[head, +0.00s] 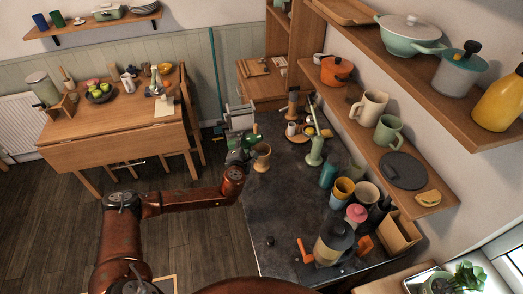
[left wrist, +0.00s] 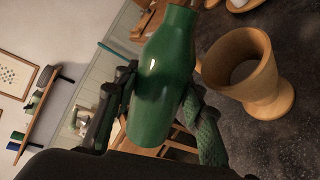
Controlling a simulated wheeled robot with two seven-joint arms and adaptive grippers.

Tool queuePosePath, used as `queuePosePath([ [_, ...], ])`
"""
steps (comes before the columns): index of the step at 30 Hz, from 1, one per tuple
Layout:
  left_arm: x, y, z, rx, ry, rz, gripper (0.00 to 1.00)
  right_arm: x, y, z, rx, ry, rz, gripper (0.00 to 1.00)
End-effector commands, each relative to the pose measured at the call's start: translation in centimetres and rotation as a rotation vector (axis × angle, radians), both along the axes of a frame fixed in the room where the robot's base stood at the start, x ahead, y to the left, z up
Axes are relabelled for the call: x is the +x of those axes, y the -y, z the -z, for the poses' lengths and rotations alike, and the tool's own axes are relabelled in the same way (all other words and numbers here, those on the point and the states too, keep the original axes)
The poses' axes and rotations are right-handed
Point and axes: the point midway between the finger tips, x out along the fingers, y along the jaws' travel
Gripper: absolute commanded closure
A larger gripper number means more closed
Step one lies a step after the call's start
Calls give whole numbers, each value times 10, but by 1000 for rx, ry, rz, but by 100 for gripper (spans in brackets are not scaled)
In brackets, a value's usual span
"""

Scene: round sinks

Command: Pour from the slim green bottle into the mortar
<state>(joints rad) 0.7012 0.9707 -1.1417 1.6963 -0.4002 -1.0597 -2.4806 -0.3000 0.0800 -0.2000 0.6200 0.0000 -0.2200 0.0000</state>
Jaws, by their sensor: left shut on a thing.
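The slim green bottle (left wrist: 163,85) is held between the fingers of my left gripper (left wrist: 155,112), which is shut around its body. The bottle's neck runs up to the top edge of the left wrist view. The mortar (left wrist: 243,72), a wooden goblet shape, stands upright on the dark counter just right of the bottle. In the head view the mortar (head: 262,155) is close to the right of my left gripper (head: 238,158). The bottle and mortar look apart, and I see no liquid. The bottle's exact tilt is hard to tell. My right gripper is not in view.
The dark counter (head: 280,215) has bare room in front of the mortar. A pale green slim-necked vessel (head: 315,150), cups and a grinder (head: 332,243) stand to its right. Wall shelves (head: 375,130) overhang the right side. A wooden table (head: 115,135) stands back left.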

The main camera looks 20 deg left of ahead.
Motion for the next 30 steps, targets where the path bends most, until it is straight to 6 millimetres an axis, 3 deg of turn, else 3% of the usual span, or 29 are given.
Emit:
queuePosePath([
  [30,0,-1,0,57,-18,0,95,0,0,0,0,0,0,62],
])
